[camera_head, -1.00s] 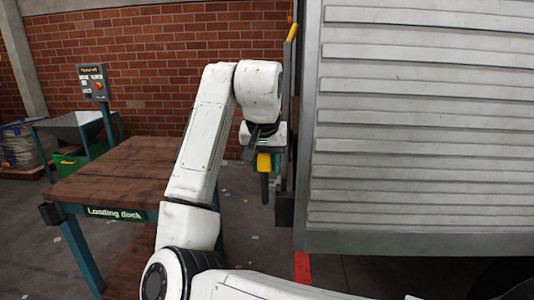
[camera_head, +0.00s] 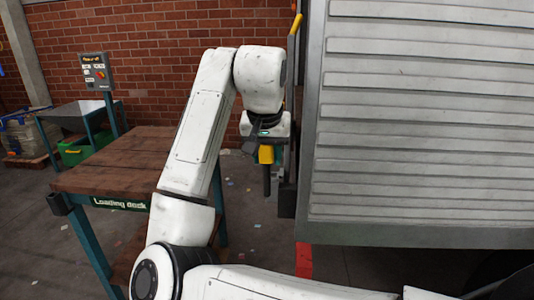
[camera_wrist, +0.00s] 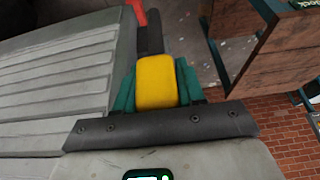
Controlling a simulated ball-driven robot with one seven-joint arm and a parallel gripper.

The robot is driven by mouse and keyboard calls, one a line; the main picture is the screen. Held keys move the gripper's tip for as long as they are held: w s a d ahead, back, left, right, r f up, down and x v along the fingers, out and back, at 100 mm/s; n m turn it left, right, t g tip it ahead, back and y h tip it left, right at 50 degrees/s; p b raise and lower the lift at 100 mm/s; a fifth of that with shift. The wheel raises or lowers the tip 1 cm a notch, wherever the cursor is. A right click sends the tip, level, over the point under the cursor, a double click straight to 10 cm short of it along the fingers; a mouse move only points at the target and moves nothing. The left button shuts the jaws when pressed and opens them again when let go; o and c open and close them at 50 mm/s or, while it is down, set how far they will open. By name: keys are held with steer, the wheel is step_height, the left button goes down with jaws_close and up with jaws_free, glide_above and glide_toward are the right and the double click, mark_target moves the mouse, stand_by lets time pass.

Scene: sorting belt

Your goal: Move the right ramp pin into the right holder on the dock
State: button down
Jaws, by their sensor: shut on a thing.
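My gripper (camera_head: 266,152) is shut on a ramp pin with a yellow grip (camera_wrist: 156,82) and a dark shaft. The shaft (camera_head: 267,182) hangs straight down in the head view, in the air just left of the truck's edge. In the wrist view the teal fingers sit on both sides of the yellow grip. The loading dock (camera_head: 125,160) is a wooden-topped table left of my gripper, partly behind my arm. It also shows at the upper right of the wrist view (camera_wrist: 290,45). I cannot make out the right holder.
A large grey truck body (camera_head: 415,125) fills the right side, close to my gripper. A yellow handle (camera_head: 295,25) stands at its upper edge. A control post (camera_head: 96,72) and green crate (camera_head: 80,150) stand behind the dock. Floor shows between dock and truck.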

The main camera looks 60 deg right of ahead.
steer(key=shift+r+p, duration=5.15)
steer(key=shift+p, duration=0.1)
steer(key=shift+w+f, duration=0.1)
steer(key=shift+f, duration=0.05)
